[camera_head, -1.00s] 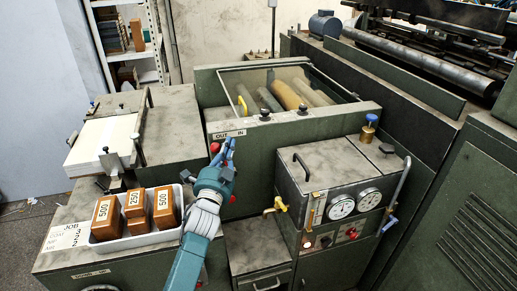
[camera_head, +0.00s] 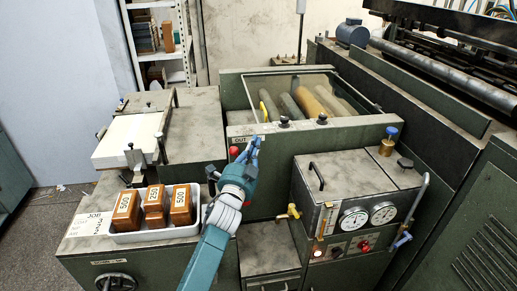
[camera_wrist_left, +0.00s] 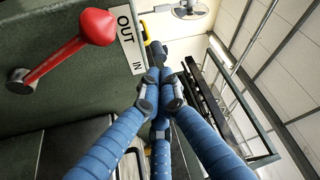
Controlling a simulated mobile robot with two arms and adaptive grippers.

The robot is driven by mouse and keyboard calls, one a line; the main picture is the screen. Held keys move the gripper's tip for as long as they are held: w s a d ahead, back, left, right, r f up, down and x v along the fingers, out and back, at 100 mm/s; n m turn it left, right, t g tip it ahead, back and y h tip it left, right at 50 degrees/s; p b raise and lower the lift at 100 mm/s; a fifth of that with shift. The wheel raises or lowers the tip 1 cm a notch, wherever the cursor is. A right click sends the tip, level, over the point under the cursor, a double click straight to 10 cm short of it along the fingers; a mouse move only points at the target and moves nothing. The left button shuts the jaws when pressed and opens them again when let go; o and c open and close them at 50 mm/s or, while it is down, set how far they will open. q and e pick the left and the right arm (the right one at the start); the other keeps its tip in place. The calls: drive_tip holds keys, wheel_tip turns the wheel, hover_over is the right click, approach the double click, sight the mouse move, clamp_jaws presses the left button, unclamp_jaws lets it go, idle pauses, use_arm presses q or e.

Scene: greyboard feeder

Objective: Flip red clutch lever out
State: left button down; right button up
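The red clutch lever (camera_wrist_left: 60,60) shows in the left wrist view at upper left, with a round red knob (camera_wrist_left: 97,27) on a red rod from a pivot on the green panel. Its knob points toward the OUT/IN label (camera_wrist_left: 128,38), nearer the OUT end. In the head view the knob (camera_head: 234,151) sits just left of my left gripper (camera_head: 254,143). The blue fingers of my left gripper (camera_wrist_left: 159,78) are drawn together at the tips, with nothing seen between them. They are to the right of the knob in the wrist view, apart from it. My right gripper is not in view.
A white tray (camera_head: 150,237) with wooden number blocks stands at left. A gauge box (camera_head: 350,190) with a yellow tap (camera_head: 293,211) stands right of my left arm. A glass-covered roller bay lies behind the lever panel. A yellow handle (camera_head: 263,112) is near the label.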

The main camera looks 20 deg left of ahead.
use_arm(q)
drive_tip(key=f+b+v, duration=0.1)
drive_tip(key=b+v, duration=0.1)
drive_tip(key=v, duration=0.8)
drive_tip(key=shift+w+d, duration=0.15)
drive_tip(key=shift+d, duration=0.15)
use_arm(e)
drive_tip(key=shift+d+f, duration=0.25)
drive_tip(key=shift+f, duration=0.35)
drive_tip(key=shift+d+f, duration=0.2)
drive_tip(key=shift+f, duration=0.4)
